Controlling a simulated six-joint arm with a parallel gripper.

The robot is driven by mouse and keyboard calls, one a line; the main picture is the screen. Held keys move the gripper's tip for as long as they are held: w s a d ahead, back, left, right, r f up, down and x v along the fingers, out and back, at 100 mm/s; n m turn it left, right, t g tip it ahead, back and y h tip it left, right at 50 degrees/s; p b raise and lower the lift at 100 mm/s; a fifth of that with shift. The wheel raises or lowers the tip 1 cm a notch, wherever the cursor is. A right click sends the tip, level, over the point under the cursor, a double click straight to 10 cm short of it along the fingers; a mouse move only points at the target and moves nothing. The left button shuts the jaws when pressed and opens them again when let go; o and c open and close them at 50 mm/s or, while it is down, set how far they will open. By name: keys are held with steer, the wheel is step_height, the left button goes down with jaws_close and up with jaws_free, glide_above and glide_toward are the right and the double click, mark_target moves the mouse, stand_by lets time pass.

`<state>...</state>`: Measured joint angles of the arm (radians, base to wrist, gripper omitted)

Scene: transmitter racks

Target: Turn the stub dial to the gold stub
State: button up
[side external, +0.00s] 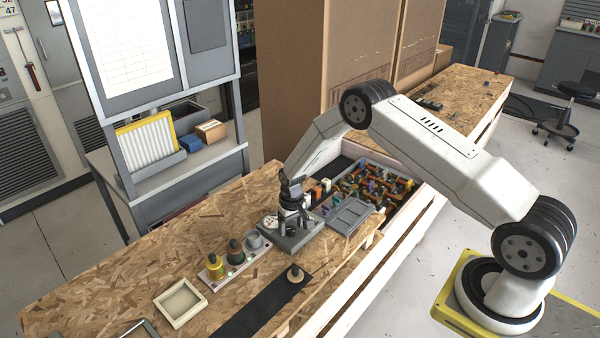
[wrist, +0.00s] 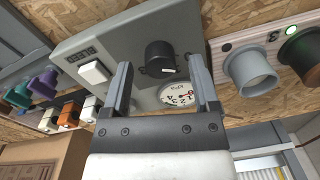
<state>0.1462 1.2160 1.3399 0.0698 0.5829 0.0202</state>
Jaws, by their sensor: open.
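My gripper (side external: 292,208) is over the grey panel box (side external: 298,240) on the bench, pointing down. In the wrist view my gripper (wrist: 160,64) is open, with a finger on either side of a black round dial (wrist: 160,52). The dial carries a small white mark on its lower right edge; I cannot tell whether the fingers touch it. The gold stub (side external: 215,269) is at the near left end of a pale strip. A dark stub (side external: 235,252) and a grey stub (side external: 254,240) stand beside it. The gold stub is outside the wrist view.
The box also carries a kPa gauge (wrist: 181,97), a white button (wrist: 95,72) and a small display (wrist: 79,56). A green light (wrist: 290,30) glows by the dark stub. A loose knob (side external: 296,273) stands on a black mat (side external: 262,310). A crowded tray (side external: 366,186) lies behind.

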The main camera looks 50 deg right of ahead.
steer(key=shift+f, duration=0.3)
jaws_close()
steer(key=shift+m, duration=0.4)
steer(key=m, duration=0.3)
steer(key=shift+m, duration=2)
